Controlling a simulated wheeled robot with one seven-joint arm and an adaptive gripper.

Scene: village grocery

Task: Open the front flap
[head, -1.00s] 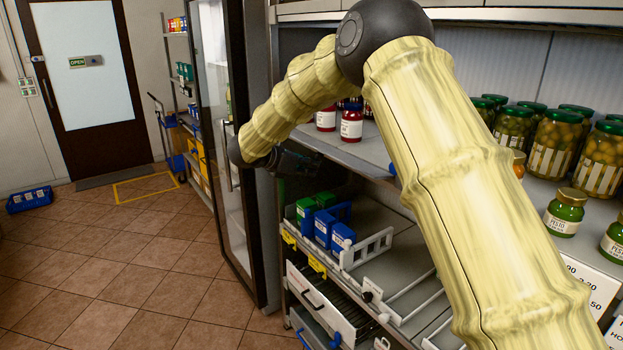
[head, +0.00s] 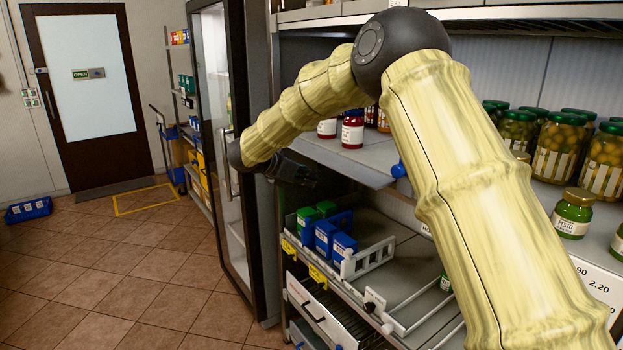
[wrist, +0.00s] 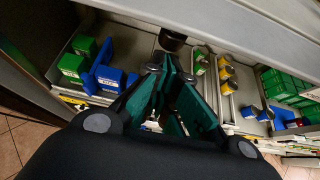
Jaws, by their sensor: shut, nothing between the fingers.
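A white front panel with a dark bar handle (head: 301,297) sits low on the rack, below the yellow tags; it looks like the flap and appears upright. My gripper (head: 312,181) is shut and empty. In the head view it is dark against the shadow, above the lower shelf and beside the edge of the upper shelf, apart from the panel. In the wrist view its green-lined fingers (wrist: 168,72) come together over the shelf of boxes. The panel cannot be made out clearly in the wrist view.
Blue boxes (head: 327,238) and green boxes stand on the lower shelf beside a white divider (head: 368,260). Red jars (head: 352,131) and green jars (head: 573,214) stand on the upper shelf. A glass-door cabinet (head: 215,75) stands at left.

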